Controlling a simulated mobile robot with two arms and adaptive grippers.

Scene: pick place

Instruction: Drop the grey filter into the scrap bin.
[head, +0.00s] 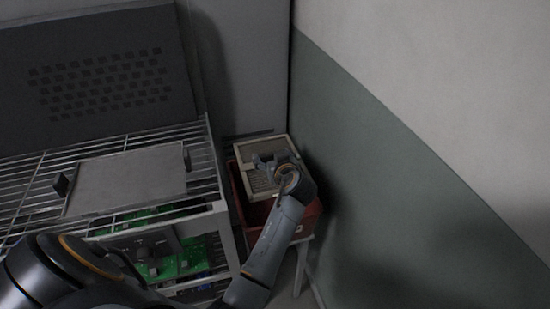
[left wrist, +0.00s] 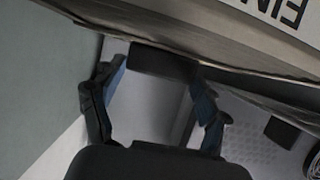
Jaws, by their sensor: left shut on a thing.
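The grey filter (head: 258,181) is a square panel with a pale frame and a mesh face. It is in the head view, over the red scrap bin (head: 308,221), and covers much of the bin's opening. I cannot tell whether it touches the bin's rim. My left gripper (head: 268,163) is shut on the filter. In the left wrist view, the filter's pale side with dark letters (left wrist: 262,32) crosses the top, beyond the fingers of my left gripper (left wrist: 150,85). Its contact with the fingers is partly hidden there. My right gripper is not in view.
A wire rack (head: 205,150) stands left of the bin, with a grey panel (head: 125,180) on top and green circuit boards (head: 185,262) below. A green and white wall (head: 370,150) is close on the bin's right. The bin rests on a pale stand (head: 300,262).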

